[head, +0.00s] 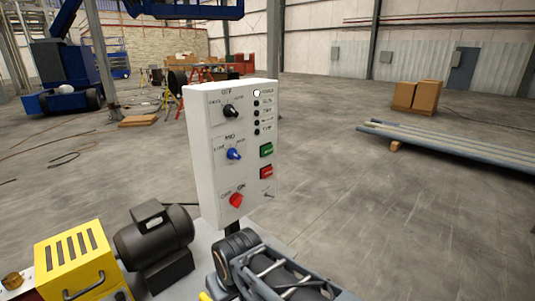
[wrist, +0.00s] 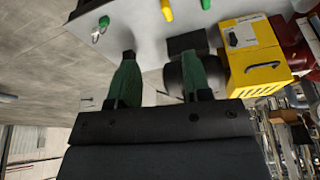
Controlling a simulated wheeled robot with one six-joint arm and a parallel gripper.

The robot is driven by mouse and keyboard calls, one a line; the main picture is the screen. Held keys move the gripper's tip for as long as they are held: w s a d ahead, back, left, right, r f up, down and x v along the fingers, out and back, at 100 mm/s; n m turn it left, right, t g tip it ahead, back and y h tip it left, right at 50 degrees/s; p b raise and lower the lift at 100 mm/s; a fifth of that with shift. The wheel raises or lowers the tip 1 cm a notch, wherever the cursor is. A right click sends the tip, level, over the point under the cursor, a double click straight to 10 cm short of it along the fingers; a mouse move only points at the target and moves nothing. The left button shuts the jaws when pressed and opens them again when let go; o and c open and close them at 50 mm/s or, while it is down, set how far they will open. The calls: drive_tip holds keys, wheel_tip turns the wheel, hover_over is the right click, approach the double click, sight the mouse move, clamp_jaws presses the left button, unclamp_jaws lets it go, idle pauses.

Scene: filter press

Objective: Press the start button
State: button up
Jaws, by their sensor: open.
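A white control panel (head: 208,165) stands upright on a dark post in the head view. On its right side is a green button (head: 266,150), with a red button (head: 266,171) just below it. Their labels are too small to read, so I cannot tell by text which one is start. A black knob (head: 231,111), a blue knob (head: 234,154) and a red knob (head: 236,200) are on its left side. My gripper (wrist: 160,60) shows in the wrist view with two green fingers apart and nothing between them. The panel's buttons are not visible in the wrist view.
A dark motor (head: 152,240) and a yellow box (head: 76,262) stand left of the panel base. The yellow box also shows right of my fingers in the wrist view (wrist: 258,62). Boxes (head: 416,97) and long beams (head: 460,140) lie behind right.

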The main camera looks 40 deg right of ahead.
idle(0.3)
clamp_jaws()
idle(0.3)
idle(1.2)
